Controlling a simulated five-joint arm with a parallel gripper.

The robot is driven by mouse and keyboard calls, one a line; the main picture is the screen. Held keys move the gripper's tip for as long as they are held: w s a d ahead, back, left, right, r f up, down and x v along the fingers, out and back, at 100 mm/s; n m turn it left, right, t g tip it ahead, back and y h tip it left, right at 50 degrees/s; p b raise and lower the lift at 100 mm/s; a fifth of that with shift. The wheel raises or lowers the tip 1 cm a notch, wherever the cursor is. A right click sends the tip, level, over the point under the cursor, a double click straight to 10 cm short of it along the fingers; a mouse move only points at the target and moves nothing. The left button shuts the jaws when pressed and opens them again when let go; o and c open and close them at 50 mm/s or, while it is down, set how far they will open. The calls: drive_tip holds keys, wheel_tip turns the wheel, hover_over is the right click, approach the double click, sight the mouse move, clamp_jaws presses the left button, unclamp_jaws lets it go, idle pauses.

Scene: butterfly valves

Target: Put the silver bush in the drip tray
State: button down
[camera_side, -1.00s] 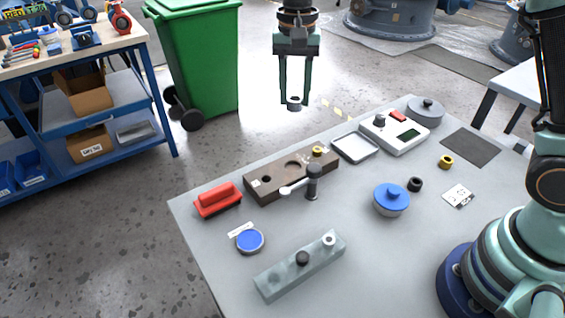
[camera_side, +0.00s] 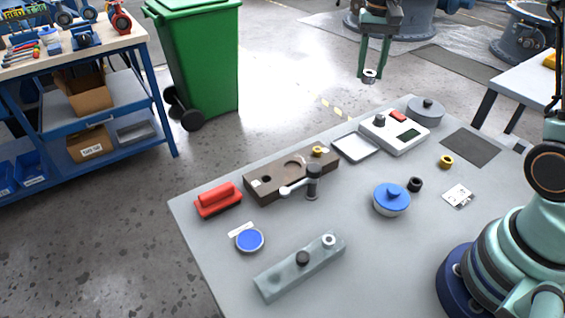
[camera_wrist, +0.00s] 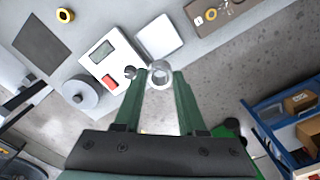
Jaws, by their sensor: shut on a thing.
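The silver bush (camera_side: 370,76) is a short bright ring between the fingertips of my gripper (camera_side: 373,70). In the wrist view the bush (camera_wrist: 160,74) shows its open bore between the green fingers. My gripper is shut on it and holds it in the air, beyond the table's far edge in the side view. The drip tray (camera_side: 355,147) is a shallow, empty, pale square tray with a thin rim, lying on the table by the far edge. In the wrist view the tray (camera_wrist: 158,37) lies just above the bush in the picture.
A brown block (camera_side: 291,177) with holes and a brass ring lies to the left. A grey lidded disc (camera_side: 426,110) and a blue-knobbed pot (camera_side: 391,199) stand nearby.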

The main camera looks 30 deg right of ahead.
sight(355, 147)
wheel_tip(355, 147, down, 20)
drive_tip(key=shift+r, duration=0.25)
drive_tip(key=shift+f, duration=0.1)
drive_tip(key=shift+c, duration=2.4)
unclamp_jaws()
wheel_tip(355, 147, up, 12)
drive_tip(key=s+a+r+n+t, duration=0.2)
drive_tip(key=s+a+r+n, duration=0.2)
drive_tip(key=s, duration=0.3)
drive_tip(key=s+a+r+n+t, duration=0.3)
drive_tip(key=s+a+r+n, duration=0.1)
drive_tip(key=s+r, duration=0.3)
drive_tip(key=shift+s+a+r+t, duration=0.3)
drive_tip(key=shift+s+a, duration=0.45)
drive_tip(key=shift+s, duration=0.05)
